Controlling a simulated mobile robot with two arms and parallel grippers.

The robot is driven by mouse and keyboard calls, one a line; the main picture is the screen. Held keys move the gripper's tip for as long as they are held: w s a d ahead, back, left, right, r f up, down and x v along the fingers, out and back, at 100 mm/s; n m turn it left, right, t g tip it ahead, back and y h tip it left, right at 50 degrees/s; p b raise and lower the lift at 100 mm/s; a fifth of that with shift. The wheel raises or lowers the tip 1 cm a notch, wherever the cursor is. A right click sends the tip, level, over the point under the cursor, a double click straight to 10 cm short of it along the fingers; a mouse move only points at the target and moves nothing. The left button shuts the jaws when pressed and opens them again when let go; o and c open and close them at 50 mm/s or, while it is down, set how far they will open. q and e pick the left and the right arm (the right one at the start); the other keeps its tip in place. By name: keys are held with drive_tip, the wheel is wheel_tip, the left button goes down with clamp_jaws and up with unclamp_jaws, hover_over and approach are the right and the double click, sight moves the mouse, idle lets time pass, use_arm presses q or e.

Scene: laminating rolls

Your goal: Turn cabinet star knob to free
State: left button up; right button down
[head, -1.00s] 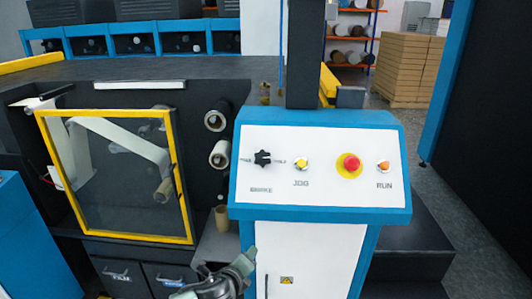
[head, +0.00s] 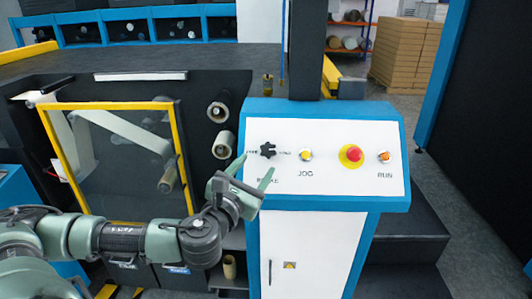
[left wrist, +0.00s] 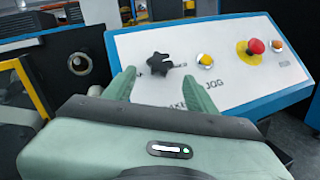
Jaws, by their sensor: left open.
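The black star knob (head: 267,150) sits at the left of the white panel on the blue cabinet (head: 325,155), above the BRAKE label. It also shows in the left wrist view (left wrist: 166,66), between and beyond my fingers. My left gripper (head: 251,170) is open and empty, just below and in front of the knob, with a finger to each side. In the left wrist view my left gripper (left wrist: 162,88) points at the knob; I see no contact. The small lettering beside the knob is too blurred to read fully. My right gripper is not in view.
Right of the knob are the yellow JOG button (head: 306,155), the red emergency stop (head: 353,154) and the orange RUN button (head: 385,156). A yellow-framed clear guard (head: 183,150) stands left of the cabinet. Paper-core rolls (head: 222,145) stick out between them.

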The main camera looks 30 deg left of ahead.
sight(267, 152)
use_arm(q)
drive_tip(key=p+x, duration=0.2)
drive_tip(key=x, duration=0.5)
drive_tip(key=shift+w+r+p, duration=0.1)
drive_tip(key=shift+w+p, duration=0.2)
clamp_jaws()
